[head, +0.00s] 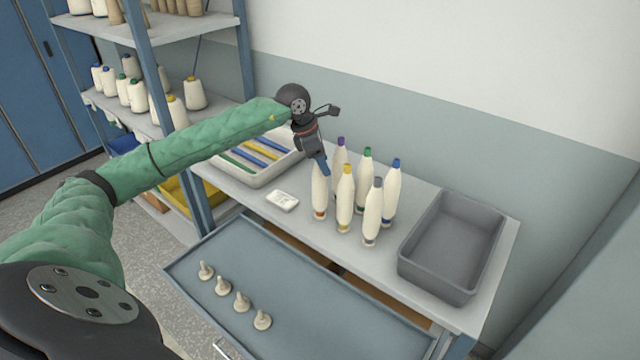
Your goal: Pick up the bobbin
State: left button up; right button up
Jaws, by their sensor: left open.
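Several white bobbins with coloured tips stand upright in a close group on the grey table: one purple-tipped (341,153), one green-tipped (363,178), one blue-tipped (391,195), one yellow-tipped (345,205) and one grey-tipped (372,217). Another bobbin (319,197) with a reddish base stands at the left front; its top is hidden behind my gripper. My left gripper (323,165) is open and points down over the top of this bobbin. I cannot tell whether its fingers touch or surround it. My right gripper is not in view.
A grey bin (450,285) stands right of the bobbins. A white tray (262,180) of blue and yellow bars and a small white box (282,201) are to the left. An open drawer (300,292) with several pegs (242,302) juts out in front. Shelves (150,30) stand behind left.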

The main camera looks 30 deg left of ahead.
pick_arm(q)
jog(key=shift+c, duration=0.4)
grip_shut()
